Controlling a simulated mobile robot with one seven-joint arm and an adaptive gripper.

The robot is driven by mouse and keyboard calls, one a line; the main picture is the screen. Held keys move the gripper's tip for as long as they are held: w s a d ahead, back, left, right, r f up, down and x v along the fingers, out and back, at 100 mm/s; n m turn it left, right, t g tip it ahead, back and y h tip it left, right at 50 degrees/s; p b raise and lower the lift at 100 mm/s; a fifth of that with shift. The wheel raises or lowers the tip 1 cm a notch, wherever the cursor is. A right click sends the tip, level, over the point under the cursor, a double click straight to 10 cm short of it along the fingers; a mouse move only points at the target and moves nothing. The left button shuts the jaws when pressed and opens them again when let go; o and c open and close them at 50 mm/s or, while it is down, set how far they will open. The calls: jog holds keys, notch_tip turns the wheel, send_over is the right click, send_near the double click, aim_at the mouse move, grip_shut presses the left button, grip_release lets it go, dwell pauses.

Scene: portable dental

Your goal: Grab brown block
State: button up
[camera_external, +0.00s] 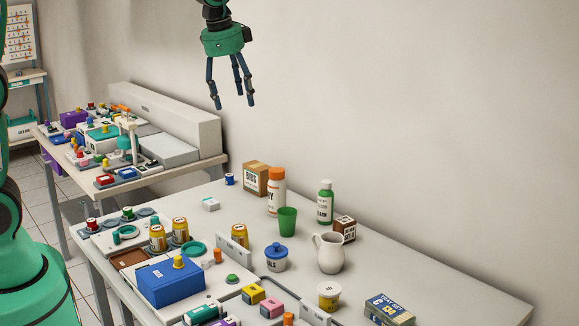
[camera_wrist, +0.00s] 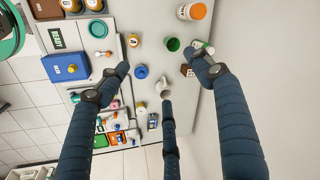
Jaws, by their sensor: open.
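A small dark brown block (camera_external: 344,229) with a printed white label stands on the white table, behind and to the right of the white pitcher. It also shows in the wrist view (camera_wrist: 185,70), partly hidden by a finger. A larger tan-brown box (camera_external: 255,179) stands at the table's back edge, beside the orange-capped bottle; I cannot tell it in the wrist view. My gripper (camera_external: 234,102) hangs open and empty, high above the table, up and left of both boxes. Its three dark blue fingers are spread in the wrist view (camera_wrist: 162,68).
A blue-lidded jar (camera_external: 276,258) stands in front. The wall is close behind. The table's right end is mostly bare.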

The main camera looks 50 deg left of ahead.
jog(key=w+d+f+m+p, duration=0.1)
jog(key=w+d+f+m, duration=0.3)
jog(key=w, duration=0.5)
jog(key=m+g+y+p, duration=0.2)
jog(key=m+g+p, duration=0.1)
jog(key=m, duration=0.3)
send_over(346, 220)
jog(key=d, duration=0.2)
notch_tip(346, 220, down, 23)
jog(key=shift+a, duration=0.25)
jog(key=shift+f, duration=0.1)
jog(key=shift+a+f+b, duration=0.2)
jog(key=shift+f+b, duration=0.1)
jog(key=shift+f, duration=1.1)
jog(key=shift+a+f+b, duration=0.25)
jog(key=shift+f+b, duration=0.1)
jog(key=shift+f, duration=1.05)
jog(key=shift+a+f+b, duration=0.2)
jog(key=shift+f+b, duration=0.1)
jog(key=shift+f, duration=1.1)
jog(key=shift+a+f+b, duration=0.2)
jog(key=shift+f+b, duration=0.25)
jog(key=shift+f, duration=0.85)
jog(key=shift+a+f+b, duration=0.15)
jog(key=shift+f+b, duration=0.25)
jog(key=shift+f, duration=0.9)
